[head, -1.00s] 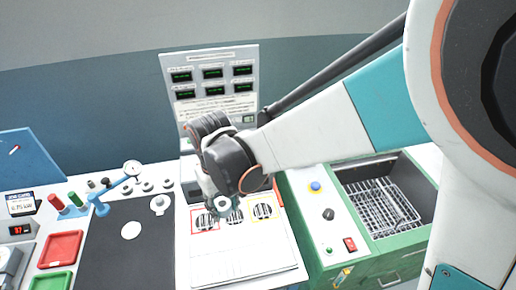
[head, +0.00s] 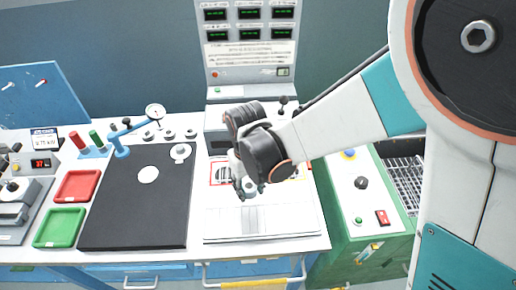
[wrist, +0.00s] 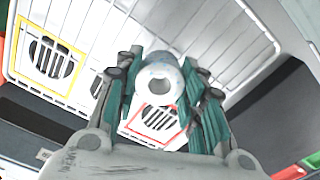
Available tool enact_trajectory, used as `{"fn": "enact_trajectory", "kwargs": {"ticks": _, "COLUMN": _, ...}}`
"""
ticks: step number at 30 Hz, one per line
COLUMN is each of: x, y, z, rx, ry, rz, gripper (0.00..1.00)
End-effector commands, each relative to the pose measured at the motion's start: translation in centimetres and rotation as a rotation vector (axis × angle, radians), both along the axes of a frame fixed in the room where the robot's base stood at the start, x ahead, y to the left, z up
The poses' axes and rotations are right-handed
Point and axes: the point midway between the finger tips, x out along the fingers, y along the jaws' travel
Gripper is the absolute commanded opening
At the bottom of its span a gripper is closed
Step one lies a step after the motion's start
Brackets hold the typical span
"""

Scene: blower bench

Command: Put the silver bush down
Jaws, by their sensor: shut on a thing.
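The silver bush (wrist: 160,82) is a short pale metal ring with a round central hole. It sits between the teal-padded fingers of my gripper (wrist: 162,95), which are shut on it. In the head view the bush (head: 250,188) shows small at the tip of my gripper (head: 247,184), above a white board (head: 290,222). In the wrist view the board lies beyond the bush, with a red-framed print (wrist: 155,122) just past it and a yellow-framed print (wrist: 45,65) to the upper left. The gap between bush and board cannot be judged exactly.
A dark mat (head: 135,215) with a white disc (head: 148,175) lies left of the board. Red (head: 77,186) and green (head: 60,228) trays are further left. A blue gauge stand (head: 121,148) stands behind. A green machine (head: 345,235) with a wire basket is to the right.

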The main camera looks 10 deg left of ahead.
Motion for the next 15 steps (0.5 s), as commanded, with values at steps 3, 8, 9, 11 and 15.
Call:
{"fn": "enact_trajectory", "kwargs": {"ticks": 3, "x": 0.0, "y": 0.0, "z": -2.1, "rx": 0.000, "ry": 0.000, "rz": 0.000, "gripper": 0.00}}
{"fn": "enact_trajectory", "kwargs": {"ticks": 8, "x": 0.0, "y": 0.0, "z": -3.6, "rx": 0.000, "ry": 0.000, "rz": 0.000, "gripper": 0.00}}
{"fn": "enact_trajectory", "kwargs": {"ticks": 9, "x": 0.0, "y": 0.0, "z": -3.6, "rx": 0.000, "ry": 0.000, "rz": 0.000, "gripper": 0.00}}
{"fn": "enact_trajectory", "kwargs": {"ticks": 11, "x": 0.0, "y": 0.0, "z": -3.5, "rx": 0.000, "ry": 0.000, "rz": 0.000, "gripper": 0.00}}
{"fn": "enact_trajectory", "kwargs": {"ticks": 15, "x": 0.0, "y": 0.0, "z": -3.4, "rx": 0.000, "ry": 0.000, "rz": 0.000, "gripper": 0.00}}
